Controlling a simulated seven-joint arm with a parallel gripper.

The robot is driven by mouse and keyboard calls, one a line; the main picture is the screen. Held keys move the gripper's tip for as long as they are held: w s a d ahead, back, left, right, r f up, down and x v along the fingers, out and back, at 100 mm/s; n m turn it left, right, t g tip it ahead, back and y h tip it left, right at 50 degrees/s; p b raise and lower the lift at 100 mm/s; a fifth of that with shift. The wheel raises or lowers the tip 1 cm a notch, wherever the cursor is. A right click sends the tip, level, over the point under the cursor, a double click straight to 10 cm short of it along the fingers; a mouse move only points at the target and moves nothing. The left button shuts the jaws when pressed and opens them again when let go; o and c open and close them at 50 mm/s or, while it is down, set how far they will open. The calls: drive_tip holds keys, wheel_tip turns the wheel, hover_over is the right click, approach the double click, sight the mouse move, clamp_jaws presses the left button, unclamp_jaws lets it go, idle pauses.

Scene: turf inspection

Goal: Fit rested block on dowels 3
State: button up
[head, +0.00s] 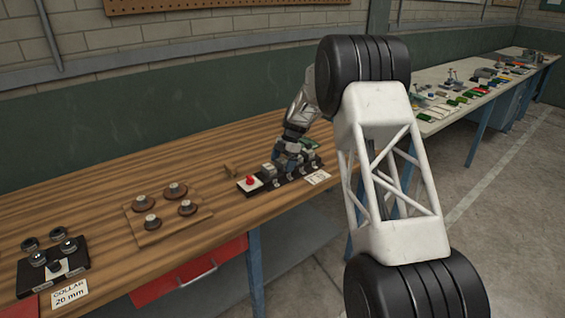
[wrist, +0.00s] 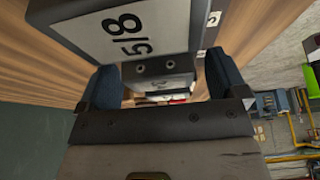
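My gripper (wrist: 163,82) is over the black fixture strip (head: 281,182) on the wooden bench in the head view. Its fingertips are too small and partly hidden there. In the wrist view its two dark blue fingers stand wide apart. A dark grey block (wrist: 152,66) with two round holes in its face shows between them; whether the fingers grip it is unclear. A dark piece with a white label reading 5/8 (wrist: 128,26) looms large above it. No dowels can be made out. A grey block (head: 268,171) stands on the strip, left of my gripper.
A wooden board (head: 155,236) with several round pieces lies to the left. A black collar stand (head: 38,277) is at far left.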

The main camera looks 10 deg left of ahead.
idle(0.3)
drive_tip(key=v, duration=0.7)
drive_tip(key=shift+r, duration=0.35)
drive_tip(key=shift+w+d, duration=0.15)
idle(0.4)
drive_tip(key=s+d+r+m+t, duration=0.1)
drive_tip(key=s+d+r+m, duration=0.5)
drive_tip(key=s, duration=0.4)
drive_tip(key=s+d+r+m+t+h, duration=0.1)
drive_tip(key=s+d+r+m, duration=0.2)
drive_tip(key=s+d+r, duration=0.6)
drive_tip(key=s+d+r+m+t, duration=0.1)
drive_tip(key=s+d+r+m, duration=0.4)
drive_tip(key=s, duration=0.7)
drive_tip(key=s+d+f+m+t, duration=0.1)
drive_tip(key=s+d+m, duration=0.2)
drive_tip(key=s, duration=0.9)
drive_tip(key=s+d+f+m+t+h, duration=0.1)
drive_tip(key=s+d+m, duration=0.2)
drive_tip(key=s, duration=0.9)
drive_tip(key=s+d+f+m+h, duration=0.1)
drive_tip(key=s+d+f+m, duration=0.1)
drive_tip(key=s+m, duration=0.5)
drive_tip(key=s+d, duration=0.1)
drive_tip(key=s, duration=0.4)
drive_tip(key=shift+s+t, duration=0.3)
drive_tip(key=shift+t, duration=0.1)
